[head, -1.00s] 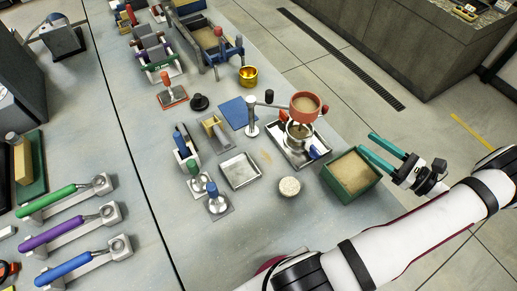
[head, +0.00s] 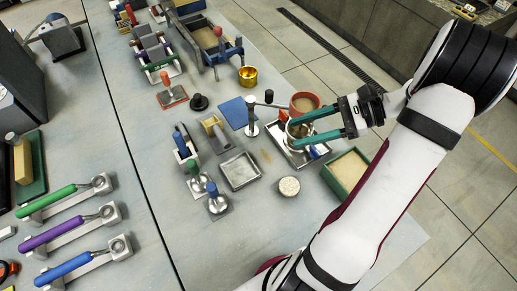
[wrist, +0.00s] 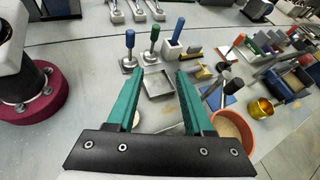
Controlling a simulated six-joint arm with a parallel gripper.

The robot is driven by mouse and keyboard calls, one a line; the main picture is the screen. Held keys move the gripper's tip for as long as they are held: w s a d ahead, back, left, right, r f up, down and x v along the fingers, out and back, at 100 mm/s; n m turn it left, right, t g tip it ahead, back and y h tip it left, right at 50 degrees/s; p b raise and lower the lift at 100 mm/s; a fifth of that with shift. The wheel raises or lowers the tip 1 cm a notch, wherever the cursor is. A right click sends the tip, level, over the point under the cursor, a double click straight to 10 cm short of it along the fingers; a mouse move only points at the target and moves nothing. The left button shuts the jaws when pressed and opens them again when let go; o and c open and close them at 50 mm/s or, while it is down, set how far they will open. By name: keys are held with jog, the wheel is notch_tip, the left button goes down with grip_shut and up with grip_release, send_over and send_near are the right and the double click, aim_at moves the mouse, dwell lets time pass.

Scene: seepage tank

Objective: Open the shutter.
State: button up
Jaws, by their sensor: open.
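My gripper (head: 291,134) is open and empty, its two teal fingers pointing left over the metal tray and hiding part of the cup there. In the wrist view the fingers (wrist: 157,75) are wide apart with nothing between them. A sand-filled tank with a blue frame (head: 214,42) and red and blue handles stands at the back. I cannot tell for certain which part is the shutter.
A green box of sand (head: 347,172) stands below my gripper at the table's right edge. A square metal tray (head: 240,170), blue- and green-handled tampers (head: 216,200) and a round white dish (head: 289,187) are nearby. A gold cup (head: 249,75) stands further back.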

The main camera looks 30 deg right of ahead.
jog(key=s+a+r+n+g+h, duration=0.1)
jog(key=a+n+g, duration=0.4)
jog(key=a, duration=0.7)
jog(key=shift+s+a+r+n+g+h, duration=0.2)
jog(key=shift+r+n+g+h, duration=0.3)
jog(key=shift+r, duration=0.45)
jog(key=s+a+n+h, duration=0.7)
jog(key=s+a+n, duration=0.2)
jog(key=s+n, duration=0.1)
jog(key=shift+a+f+n, duration=0.3)
